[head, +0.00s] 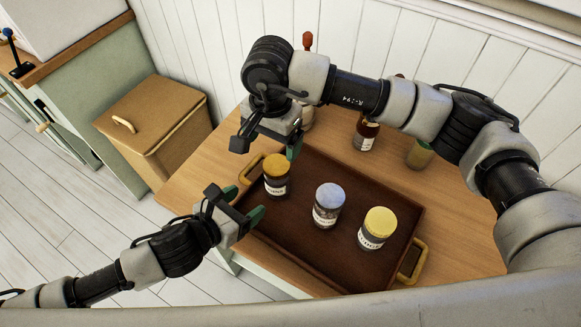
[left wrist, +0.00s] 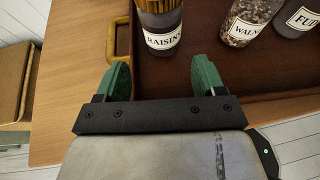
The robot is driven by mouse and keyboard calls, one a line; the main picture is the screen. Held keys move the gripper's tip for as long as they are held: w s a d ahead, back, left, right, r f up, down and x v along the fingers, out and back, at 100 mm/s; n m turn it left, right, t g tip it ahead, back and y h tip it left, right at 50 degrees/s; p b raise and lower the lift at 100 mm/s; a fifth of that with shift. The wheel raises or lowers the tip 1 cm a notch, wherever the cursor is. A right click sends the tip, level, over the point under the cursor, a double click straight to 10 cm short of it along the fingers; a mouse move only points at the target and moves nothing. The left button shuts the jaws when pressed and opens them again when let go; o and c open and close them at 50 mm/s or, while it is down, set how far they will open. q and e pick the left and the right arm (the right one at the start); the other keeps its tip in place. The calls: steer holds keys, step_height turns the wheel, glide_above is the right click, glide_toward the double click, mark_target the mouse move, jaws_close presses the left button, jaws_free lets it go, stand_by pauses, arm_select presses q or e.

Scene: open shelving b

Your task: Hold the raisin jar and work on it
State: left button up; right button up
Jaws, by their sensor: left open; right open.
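The raisin jar (head: 276,188) stands upright at the left end of a dark brown tray (head: 330,262) and has an orange-brown lid. In the left wrist view the jar (left wrist: 161,38) shows its "RAISINS" label; its top is cut off by the frame. My left gripper (head: 243,204) is open at the tray's near left edge, with its green fingers pointing at the jar. In the left wrist view the jar is just beyond the gap between the fingers (left wrist: 161,75), not between them. My right gripper (head: 268,147) is open and empty, just behind the raisin jar in the picture.
A walnut jar (head: 327,210) with a pale blue lid and a yellow-lidded jar (head: 375,231) stand on the tray to the right. A dark bottle (head: 365,135) and a green-lidded jar (head: 419,154) stand behind it. A wooden bin (head: 160,110) is left of the table.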

mark_target(276, 165)
arm_select(q)
steer(key=shift+w+d+r, duration=0.1)
steer(key=shift+d, duration=0.1)
arm_select(e)
steer(key=shift+w+d+r, duration=0.1)
steer(key=shift+w+d, duration=0.2)
steer(key=shift+d, duration=0.05)
arm_select(q)
steer(key=shift+a, duration=0.15)
arm_select(e)
steer(key=shift+s+a+r, duration=0.1)
steer(key=shift+s+a, duration=0.1)
arm_select(q)
steer(key=x, duration=1)
steer(key=shift+w+d, duration=0.2)
steer(key=shift+d, duration=0.1)
arm_select(e)
steer(key=shift+w, duration=0.1)
arm_select(q)
jaws_close()
arm_select(e)
steer(key=shift+f, duration=4.05)
